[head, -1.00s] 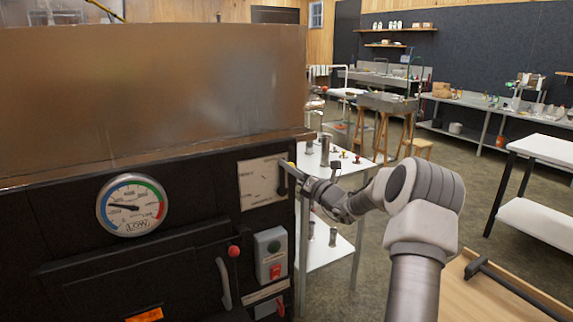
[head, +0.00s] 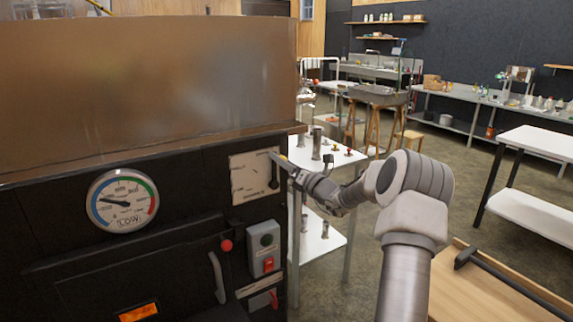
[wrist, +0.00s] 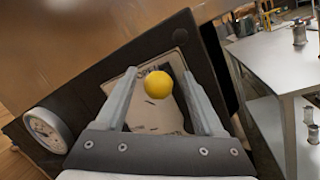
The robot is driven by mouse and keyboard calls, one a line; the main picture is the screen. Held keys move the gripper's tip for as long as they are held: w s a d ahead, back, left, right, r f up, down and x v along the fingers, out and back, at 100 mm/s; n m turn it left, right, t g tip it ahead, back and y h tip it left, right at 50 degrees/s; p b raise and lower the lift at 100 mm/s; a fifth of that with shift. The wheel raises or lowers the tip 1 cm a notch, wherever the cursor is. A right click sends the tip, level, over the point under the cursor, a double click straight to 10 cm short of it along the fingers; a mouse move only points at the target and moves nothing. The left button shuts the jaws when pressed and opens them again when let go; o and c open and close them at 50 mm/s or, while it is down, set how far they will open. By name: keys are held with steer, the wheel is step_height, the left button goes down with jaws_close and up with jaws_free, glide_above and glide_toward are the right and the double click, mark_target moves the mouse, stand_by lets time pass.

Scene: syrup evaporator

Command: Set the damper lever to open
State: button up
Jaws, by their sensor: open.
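The damper plate (head: 242,180) is a pale labelled panel on the evaporator's black front, right of the gauge. A dark lever (head: 274,177) stands roughly upright at its right side. In the wrist view a yellow ball knob (wrist: 159,88) sits between the fingers, in front of the damper plate (wrist: 150,117). My gripper (wrist: 160,76) is open around the knob, with a gap visible on each side. In the head view my gripper (head: 280,161) is at the plate's upper right and partly covers the lever's top.
A round gauge (head: 122,200) is left of the plate. A switch box (head: 264,249) with a red switch and a red-knobbed door handle (head: 218,277) are below. A white shelf table (head: 326,157) with metal cylinders stands close behind my gripper.

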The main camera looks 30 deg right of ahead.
steer(key=p+v, duration=0.1)
steer(key=v, duration=1.6)
steer(key=shift+s, duration=0.2)
steer(key=shift+f, duration=0.15)
steer(key=s+a+r+n+g+y+p, duration=0.25)
steer(key=a+n+g, duration=0.45)
steer(key=a+n, duration=0.45)
steer(key=s+a+r+n+g+y+p, duration=0.1)
steer(key=s+a+n+g+y, duration=0.15)
steer(key=a+n+g, duration=0.85)
steer(key=s+a+r+n+t+h+p, duration=0.1)
steer(key=s+a+r+n+h, duration=0.2)
steer(key=s+n, duration=0.2)
steer(key=s+a+r+n+t+h+p, duration=0.1)
steer(key=s+a+r+n+h+p, duration=0.1)
steer(key=s+n, duration=0.4)
steer(key=s+a+r+n+t+h+p, duration=0.1)
steer(key=s+a+r+n+h, duration=0.3)
steer(key=s, duration=0.7)
steer(key=shift+r+n+t+h+p, duration=0.35)
steer(key=shift+r+n+t, duration=0.15)
steer(key=shift+n, duration=0.75)
steer(key=shift+d, duration=0.1)
